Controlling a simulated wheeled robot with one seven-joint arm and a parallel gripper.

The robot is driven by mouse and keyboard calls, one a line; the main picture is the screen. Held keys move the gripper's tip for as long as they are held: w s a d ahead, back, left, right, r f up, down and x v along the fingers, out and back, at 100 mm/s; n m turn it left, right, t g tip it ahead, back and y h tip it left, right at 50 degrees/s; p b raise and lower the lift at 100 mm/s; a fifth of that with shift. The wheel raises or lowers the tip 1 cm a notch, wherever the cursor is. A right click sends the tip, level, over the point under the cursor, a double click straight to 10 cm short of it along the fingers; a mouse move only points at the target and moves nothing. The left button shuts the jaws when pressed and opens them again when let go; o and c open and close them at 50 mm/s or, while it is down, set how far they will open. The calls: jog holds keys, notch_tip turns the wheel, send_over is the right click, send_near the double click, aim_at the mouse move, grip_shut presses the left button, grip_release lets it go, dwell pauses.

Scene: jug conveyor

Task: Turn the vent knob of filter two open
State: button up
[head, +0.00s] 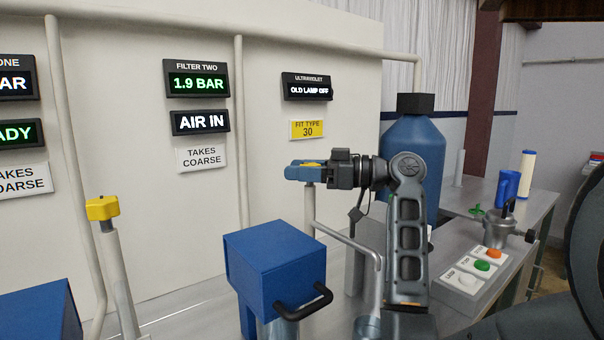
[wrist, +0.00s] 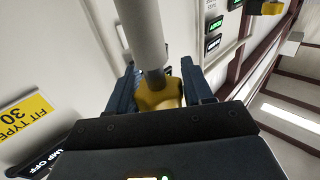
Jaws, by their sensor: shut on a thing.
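My gripper (head: 300,172) reaches in from the right and is shut on a yellow vent knob (head: 312,164). The knob tops a thin grey pipe just right of the blue filter housing (head: 275,262) under the filter two panel. In the wrist view the yellow knob (wrist: 158,95) sits between my two blue fingers, with its stem and grey pipe running upward in the picture. My fingers hide much of the knob in the head view. The filter two displays (head: 199,80) read 1.9 BAR and AIR IN.
Another yellow knob (head: 102,207) stands on a pipe at the left. A black handle (head: 303,303) juts from the blue housing. A large blue tank (head: 413,140) is behind my arm. A button box (head: 470,277), a metal pot (head: 497,227) and a blue jug (head: 507,186) are at the right.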

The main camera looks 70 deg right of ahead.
dwell(0.3)
jog(key=o, duration=1)
jog(key=shift+c, duration=0.2)
jog(key=s+d+b, duration=0.1)
jog(key=s, duration=0.6)
jog(key=shift+s+d, duration=0.25)
jog(key=shift+s, duration=0.05)
